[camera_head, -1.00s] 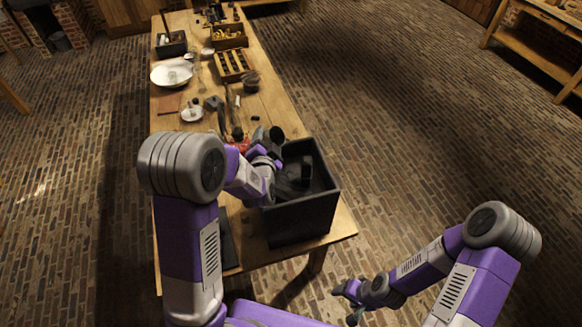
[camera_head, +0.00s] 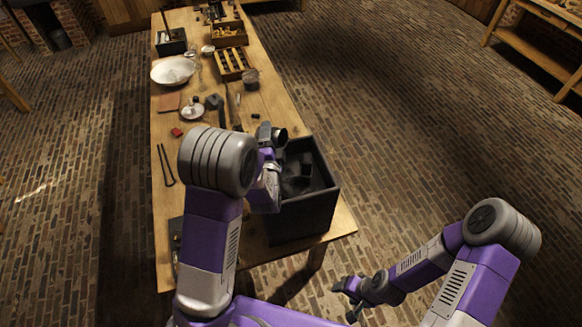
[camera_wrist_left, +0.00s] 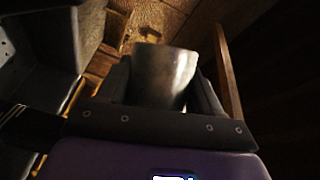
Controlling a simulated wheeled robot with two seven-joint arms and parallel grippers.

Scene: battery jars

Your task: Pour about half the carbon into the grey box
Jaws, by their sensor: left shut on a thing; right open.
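The grey box (camera_head: 300,222) stands at the near right corner of the table, open at the top. Dark shapes (camera_head: 298,183) show inside it, too dark to tell whether they are carbon. My left gripper (camera_head: 270,136) is shut on a grey metal vessel (camera_head: 280,138) at the box's far left rim. The vessel also shows between the fingers in the left wrist view (camera_wrist_left: 162,78). It looks tilted in the head view; its contents are hidden. My right gripper (camera_head: 350,300) is open and empty, low beside the table's near right end.
A white bowl (camera_head: 173,70), a slotted wooden rack (camera_head: 233,64) and other small items stand farther back.

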